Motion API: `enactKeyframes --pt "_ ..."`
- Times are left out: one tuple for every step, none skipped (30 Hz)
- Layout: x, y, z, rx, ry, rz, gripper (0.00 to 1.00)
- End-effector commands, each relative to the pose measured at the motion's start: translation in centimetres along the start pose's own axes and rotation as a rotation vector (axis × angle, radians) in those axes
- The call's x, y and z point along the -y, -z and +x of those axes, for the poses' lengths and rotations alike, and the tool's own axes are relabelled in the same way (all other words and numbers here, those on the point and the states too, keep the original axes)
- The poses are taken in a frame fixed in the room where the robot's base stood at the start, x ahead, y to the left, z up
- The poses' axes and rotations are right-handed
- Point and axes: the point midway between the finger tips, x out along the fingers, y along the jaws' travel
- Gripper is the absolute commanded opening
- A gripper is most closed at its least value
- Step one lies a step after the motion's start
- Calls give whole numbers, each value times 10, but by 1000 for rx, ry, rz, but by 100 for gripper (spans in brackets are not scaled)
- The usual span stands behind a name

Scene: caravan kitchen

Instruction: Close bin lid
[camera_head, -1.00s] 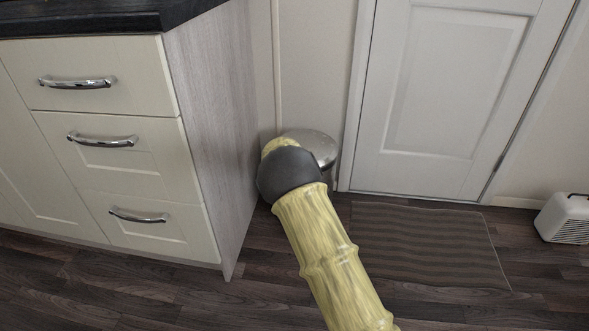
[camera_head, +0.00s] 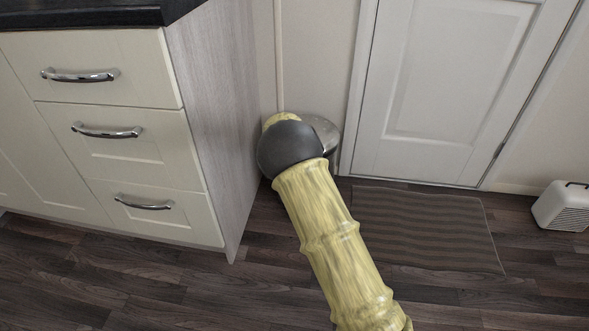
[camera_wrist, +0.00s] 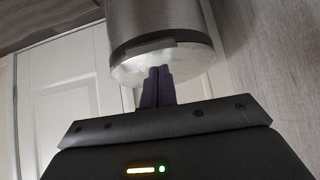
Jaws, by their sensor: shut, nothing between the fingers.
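The round metal bin (camera_wrist: 157,20) stands in the corner between the cabinet side and the door. In the wrist view it shows upside down, with a dark band around its rim. Its pale, shiny round top (camera_wrist: 130,68) shows beyond the band and appears to lie flat across the bin. In the head view only the right part of the lid (camera_head: 328,130) shows; my arm covers the rest. My gripper (camera_wrist: 160,72) is shut and empty, its fingertips over the lid, at or very near its surface. The gripper is hidden behind my arm in the head view.
A cabinet with drawers (camera_head: 120,140) stands close on the left of the bin. A white door (camera_head: 440,95) is on the right, with a striped mat (camera_head: 425,228) before it. A white heater (camera_head: 565,205) stands at the far right. Dark floor is clear in front.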

Motion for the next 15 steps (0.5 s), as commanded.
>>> enactKeyframes --pt "3 -12 -4 10 -1 -7 0" --pt "3 -16 -7 9 0 -7 0" --pt "3 -20 -10 7 0 -8 0" --pt "2 -23 -12 6 -1 -7 0" --pt "2 -27 -14 6 -1 -7 0" --pt "2 -32 -16 7 -1 -6 0" --pt "1 -36 -18 5 -2 -5 0" --pt "0 -40 -21 5 -3 -5 0" --pt "-1 -45 -24 4 -3 -4 0" --pt "-1 -49 -26 4 -4 -3 0" --pt "-1 -54 -28 4 -3 -4 0" --pt "-2 -60 -30 4 -5 -2 0" --pt "-2 -64 -32 3 -5 -2 0" --pt "-3 -68 -34 3 -6 -2 0" --pt "-3 -73 -36 3 -5 -1 0"
